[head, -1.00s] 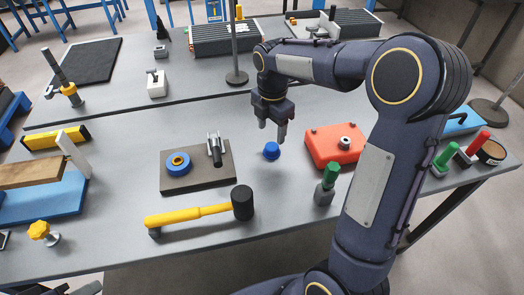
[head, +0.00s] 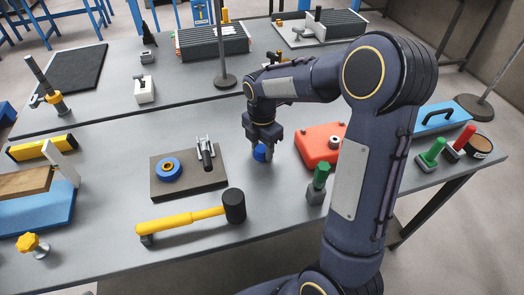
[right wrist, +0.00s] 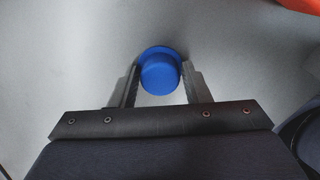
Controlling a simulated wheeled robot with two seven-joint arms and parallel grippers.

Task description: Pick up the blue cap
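The blue cap (head: 260,153) stands on the grey table, left of the red block. In the right wrist view the cap (right wrist: 160,72) shows as a round top with a wider brim. My right gripper (head: 262,146) is lowered over it, pointing down. In the right wrist view the two fingers of this gripper (right wrist: 161,78) are apart, one on each side of the cap. The gaps beside the cap are narrow, and I cannot tell whether a finger touches it. The gripper hides part of the cap in the head view. My left gripper is not in view.
A red block (head: 311,149) lies close on the right, with a green-handled tool (head: 319,180) in front of it. A dark board (head: 160,188) with a blue ring (head: 168,169) is to the left. A yellow-handled mallet (head: 190,218) lies nearer the front edge.

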